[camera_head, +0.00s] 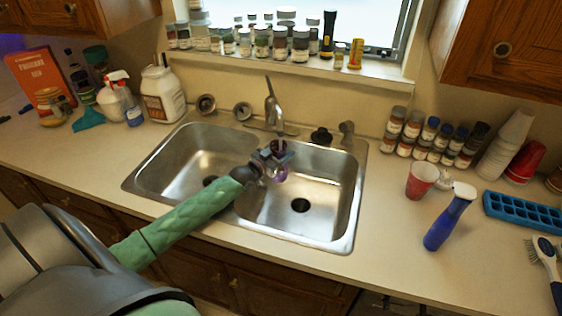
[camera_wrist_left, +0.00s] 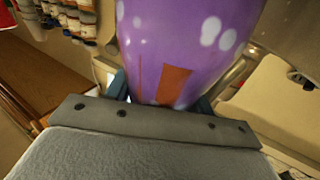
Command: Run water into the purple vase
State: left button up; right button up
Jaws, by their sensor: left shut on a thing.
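The purple vase (camera_wrist_left: 180,45) fills the middle of the left wrist view, between the two fingers. In the head view only a small part of the vase (camera_head: 281,175) shows below my left gripper (camera_head: 272,158), which is shut on it. The gripper holds the vase over the sink, close to the divider between the basins. The faucet (camera_head: 271,105) stands behind the gripper, and its spout end is just above and behind the vase's place. I cannot tell whether the vase's mouth is directly under the spout or whether water runs. My right gripper is not in view.
The double steel sink (camera_head: 345,205) has two basins with dark drains. A blue spray bottle (camera_head: 447,220), a red cup (camera_head: 420,180) and a blue ice tray (camera_head: 522,212) stand on the right counter. Several jars line the windowsill. A white jug (camera_head: 162,95) stands back left.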

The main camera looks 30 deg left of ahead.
aim_at(275, 155)
pick_arm(q)
jog(key=shift+d+p+v, duration=0.25)
jog(key=shift+p+v, duration=0.15)
jog(key=shift+v, duration=0.65)
jog(key=shift+d+p+v, duration=0.2)
jog(key=shift+p+v, duration=0.2)
jog(key=shift+v, duration=0.65)
jog(key=shift+s, duration=0.1)
jog(key=shift+r, duration=0.1)
jog(key=shift+s+r+p, duration=0.3)
jog(key=shift+r+p, duration=0.4)
jog(key=s+r+p, duration=0.2)
jog(key=r+p, duration=0.1)
jog(key=shift+s+r, duration=0.2)
jog(key=shift+r, duration=0.05)
